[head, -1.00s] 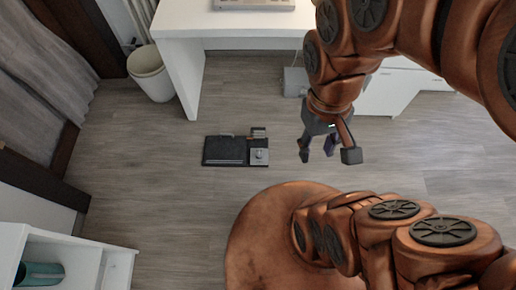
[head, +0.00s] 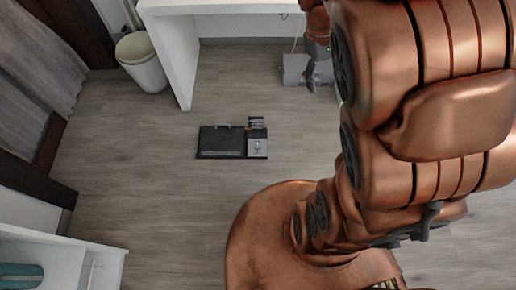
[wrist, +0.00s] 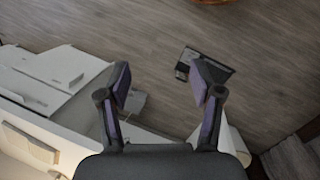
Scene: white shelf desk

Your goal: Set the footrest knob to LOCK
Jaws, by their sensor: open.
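The footrest (head: 221,141) is a flat black unit lying on the wood floor in the head view. A grey panel at its right end carries the small light knob (head: 257,146); its setting and lettering are too small to read. In the wrist view the footrest (wrist: 215,67) lies far off, and the right finger partly covers it. My gripper (wrist: 161,78) is open and empty, its two dark fingers well apart. In the head view my gripper (head: 311,80) is up and to the right of the footrest, apart from it, partly hidden by my arm.
The white desk (head: 183,62) stands behind the footrest, with a grey box (head: 294,70) on the floor beneath. A white bin (head: 141,64) is at the upper left. A white shelf (head: 75,252) is at the lower left. The floor around the footrest is clear.

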